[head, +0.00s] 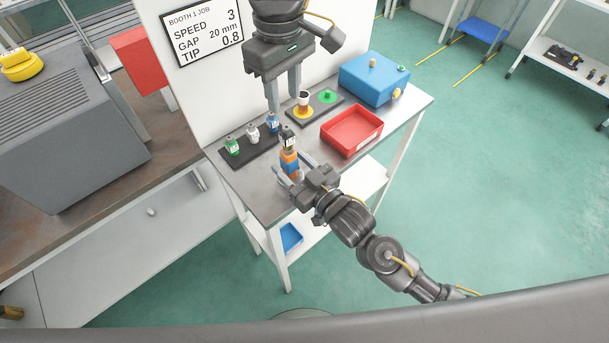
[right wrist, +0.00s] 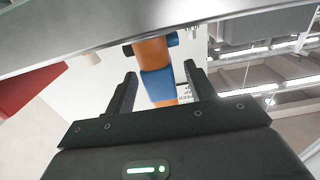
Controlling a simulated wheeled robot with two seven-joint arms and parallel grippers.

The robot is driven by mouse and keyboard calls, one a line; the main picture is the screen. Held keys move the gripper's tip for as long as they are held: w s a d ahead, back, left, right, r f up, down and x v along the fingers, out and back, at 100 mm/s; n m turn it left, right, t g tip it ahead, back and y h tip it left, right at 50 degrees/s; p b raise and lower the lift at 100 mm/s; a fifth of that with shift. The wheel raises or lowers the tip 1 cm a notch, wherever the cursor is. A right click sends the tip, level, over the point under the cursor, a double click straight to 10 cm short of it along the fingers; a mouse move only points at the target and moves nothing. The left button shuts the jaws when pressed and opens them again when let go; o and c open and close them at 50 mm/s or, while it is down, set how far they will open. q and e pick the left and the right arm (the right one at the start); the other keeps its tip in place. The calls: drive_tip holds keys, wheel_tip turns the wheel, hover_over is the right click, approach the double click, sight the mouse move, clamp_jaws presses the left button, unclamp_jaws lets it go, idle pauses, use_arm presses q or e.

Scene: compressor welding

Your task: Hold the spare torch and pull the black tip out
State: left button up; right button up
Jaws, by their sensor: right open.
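The spare torch (head: 290,160) stands upright near the table's front edge, with orange and blue bands. My right gripper (head: 284,177) is open low at the torch. In the right wrist view the torch's blue band (right wrist: 157,84) shows between the spread fingers (right wrist: 162,85), with a gap on each side. My left gripper (head: 284,101) points down above and behind the torch, fingers apart and empty.
A black rack (head: 245,160) left of the torch holds green (head: 232,147), white (head: 253,134) and blue (head: 272,123) tips. Right of it are a red tray (head: 350,148), a dark plate (head: 319,114) with yellow and green discs, and a blue box (head: 372,78). A white panel (head: 200,95) stands behind.

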sight(286, 127)
drive_tip(key=shift+w+a, duration=0.35)
drive_tip(key=shift+w, duration=0.2)
clamp_jaws()
use_arm(q)
drive_tip(key=o, duration=0.3)
drive_tip(key=shift+r+m, duration=0.2)
drive_tip(key=shift+m, duration=0.5)
drive_tip(key=shift+r+m, duration=0.15)
drive_tip(key=shift+m, duration=0.55)
wheel_tip(286, 127, down, 12)
